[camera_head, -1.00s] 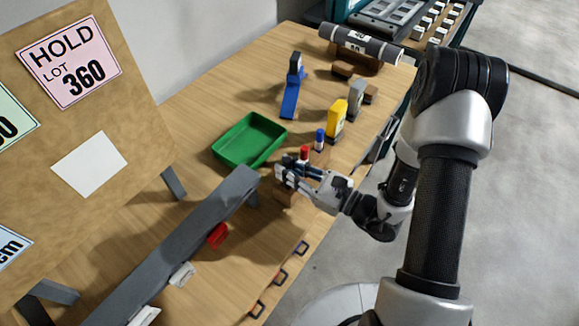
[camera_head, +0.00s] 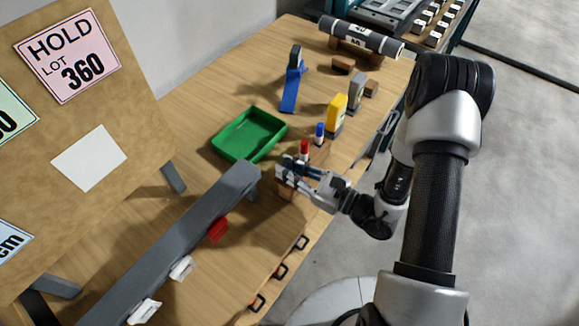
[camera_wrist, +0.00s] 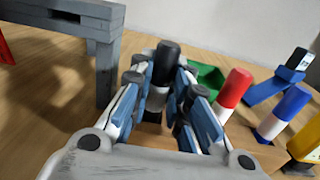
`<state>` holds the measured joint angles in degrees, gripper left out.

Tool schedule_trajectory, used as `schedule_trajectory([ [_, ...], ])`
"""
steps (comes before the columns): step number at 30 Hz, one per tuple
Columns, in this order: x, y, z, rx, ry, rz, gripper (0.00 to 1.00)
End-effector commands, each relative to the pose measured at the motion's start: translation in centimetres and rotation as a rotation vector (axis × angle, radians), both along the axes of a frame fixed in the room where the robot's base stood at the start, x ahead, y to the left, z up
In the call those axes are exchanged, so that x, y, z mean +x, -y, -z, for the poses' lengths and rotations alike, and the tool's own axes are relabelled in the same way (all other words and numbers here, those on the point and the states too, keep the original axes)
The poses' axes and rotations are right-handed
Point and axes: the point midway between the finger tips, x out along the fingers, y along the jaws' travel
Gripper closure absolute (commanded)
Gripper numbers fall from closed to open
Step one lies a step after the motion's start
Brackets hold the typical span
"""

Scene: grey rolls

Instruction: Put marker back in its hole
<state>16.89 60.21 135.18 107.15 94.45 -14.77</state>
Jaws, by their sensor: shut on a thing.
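A black-capped marker (camera_wrist: 166,62) stands roughly upright between the fingers of my gripper (camera_wrist: 162,84) in the wrist view, and the gripper is shut on it. The head view shows my gripper (camera_head: 284,174) low at the near end of the wooden marker block (camera_head: 319,153). A red-capped marker (camera_head: 304,148) and a blue-capped marker (camera_head: 319,131) stand in the block. In the wrist view the red marker (camera_wrist: 233,90) and blue marker (camera_wrist: 284,110) are right of my fingers. The held marker's lower end and its hole are hidden by the fingers.
A green tray (camera_head: 250,137) lies behind my gripper. A grey rail (camera_head: 180,240) is close on the left. Yellow (camera_head: 337,112) and grey upright items, a blue stand (camera_head: 291,88) and a grey roll (camera_head: 360,40) are farther back.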

Motion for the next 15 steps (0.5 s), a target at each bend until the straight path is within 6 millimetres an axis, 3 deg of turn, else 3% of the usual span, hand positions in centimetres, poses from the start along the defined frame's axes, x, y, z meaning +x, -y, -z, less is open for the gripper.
schedule_trajectory([
  [4,-0.03,-0.01,0.4,0.001,-0.001,0.0,1.0],
  [5,-0.03,-0.01,0.41,0.001,-0.001,0.0,0.83],
  [15,-0.03,-0.01,0.36,0.001,-0.001,0.0,0.6],
])
